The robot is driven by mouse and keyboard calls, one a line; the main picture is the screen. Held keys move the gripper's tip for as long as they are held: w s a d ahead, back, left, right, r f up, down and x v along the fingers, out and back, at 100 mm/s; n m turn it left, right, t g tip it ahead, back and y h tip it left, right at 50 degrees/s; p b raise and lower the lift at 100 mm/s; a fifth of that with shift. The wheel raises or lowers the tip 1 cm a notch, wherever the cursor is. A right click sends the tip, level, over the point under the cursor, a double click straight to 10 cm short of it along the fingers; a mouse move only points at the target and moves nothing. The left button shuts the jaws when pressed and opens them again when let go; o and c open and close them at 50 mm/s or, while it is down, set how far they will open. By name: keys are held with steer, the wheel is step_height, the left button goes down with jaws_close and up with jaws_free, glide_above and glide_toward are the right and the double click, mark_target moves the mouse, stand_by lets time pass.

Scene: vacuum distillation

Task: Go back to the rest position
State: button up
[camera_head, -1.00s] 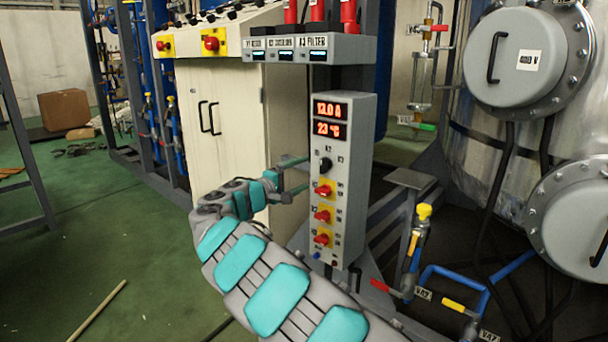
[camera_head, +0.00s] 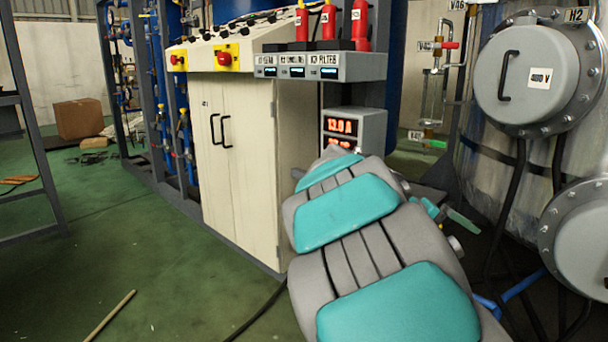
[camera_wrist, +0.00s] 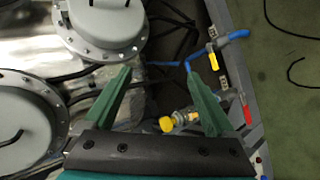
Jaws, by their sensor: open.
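My gripper shows in the wrist view (camera_wrist: 160,100), with its two green fingers spread apart and nothing between the tips. A yellow-capped valve (camera_wrist: 172,122) shows beyond the fingers, between them in the picture; I cannot tell how far off it is. In the head view my arm fills the lower middle. A green finger of my gripper (camera_head: 448,213) shows to the right of the arm, and the rest of the gripper is mostly hidden. The control box with red digits (camera_head: 355,128) stands behind my arm, which hides its lower part and its knobs.
A large steel vessel with round hatches (camera_head: 527,75) stands on the right. A cream cabinet (camera_head: 240,160) stands behind the arm, with red devices on a shelf (camera_head: 345,68) beside it. Blue pipes (camera_wrist: 205,50) run near the vessel. Green floor at the left (camera_head: 110,240) is mostly clear.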

steer(key=s+a+f+m+g+y, duration=0.1)
steer(key=s+a+f+y, duration=0.2)
steer(key=s, duration=0.5)
steer(key=s+a+f+g+y, duration=0.15)
steer(key=s+f, duration=0.25)
steer(key=s, duration=0.4)
steer(key=s+a+f+m+y, duration=0.1)
steer(key=s+a+f+y, duration=0.2)
steer(key=s, duration=0.4)
steer(key=s+a+f+g+y+p, duration=0.1)
steer(key=s+a+f+y, duration=0.3)
steer(key=s+a, duration=0.3)
steer(key=s+f, duration=0.1)
steer(key=s, duration=0.2)
steer(key=shift+s+a+f+n, duration=0.2)
steer(key=shift+s+a+n, duration=0.1)
steer(key=shift+s, duration=0.1)
